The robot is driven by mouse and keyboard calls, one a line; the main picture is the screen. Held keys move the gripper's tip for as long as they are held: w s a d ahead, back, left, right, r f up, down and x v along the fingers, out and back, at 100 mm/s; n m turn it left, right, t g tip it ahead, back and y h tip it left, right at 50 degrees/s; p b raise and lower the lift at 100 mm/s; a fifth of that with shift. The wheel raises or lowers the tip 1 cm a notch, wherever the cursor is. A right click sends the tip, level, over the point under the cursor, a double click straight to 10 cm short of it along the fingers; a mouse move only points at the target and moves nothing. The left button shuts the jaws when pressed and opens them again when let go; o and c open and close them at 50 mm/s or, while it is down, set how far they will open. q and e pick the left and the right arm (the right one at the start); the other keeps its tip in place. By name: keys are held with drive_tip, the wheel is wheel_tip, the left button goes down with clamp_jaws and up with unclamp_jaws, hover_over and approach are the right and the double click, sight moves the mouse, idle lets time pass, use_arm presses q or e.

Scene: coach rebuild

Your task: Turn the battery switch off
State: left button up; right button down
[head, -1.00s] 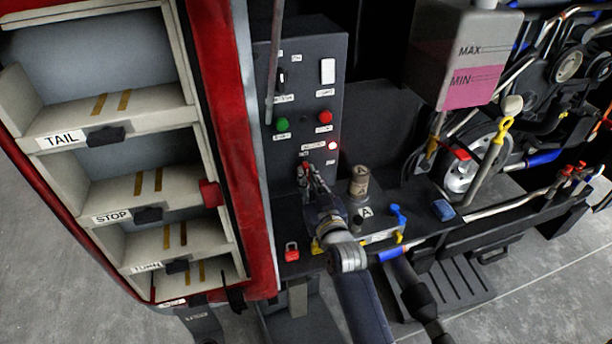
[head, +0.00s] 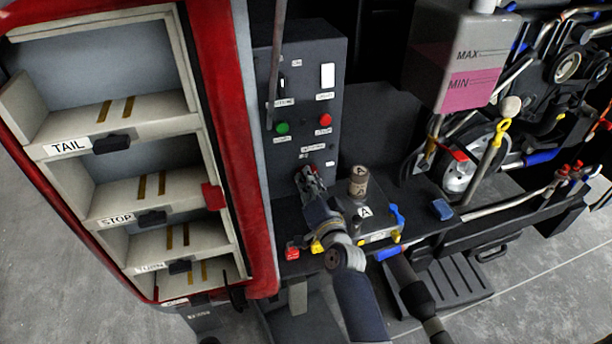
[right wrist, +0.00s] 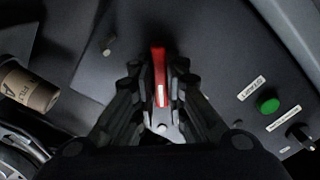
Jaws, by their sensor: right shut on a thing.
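The battery switch is a red handle (right wrist: 158,62) low on the dark control panel (head: 312,70). In the right wrist view it stands upright in the picture between my fingers, with a pale mark on its lower part. My right gripper (right wrist: 158,78) is shut on this handle. In the head view the right gripper (head: 309,182) is at the panel's lower part and mostly covers the switch; only a little red (head: 304,170) shows. The indicator lamp close above the switch looks dark. My left gripper is not in view.
The panel also carries a green button (head: 282,128), a red button (head: 325,119) and a white rocker (head: 327,76). A red-framed shelf rack (head: 232,150) stands close on the left. A brown filter can (head: 358,180) and a pink-filled tank (head: 472,90) are to the right.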

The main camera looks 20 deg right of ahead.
drive_tip(key=shift+m, duration=1)
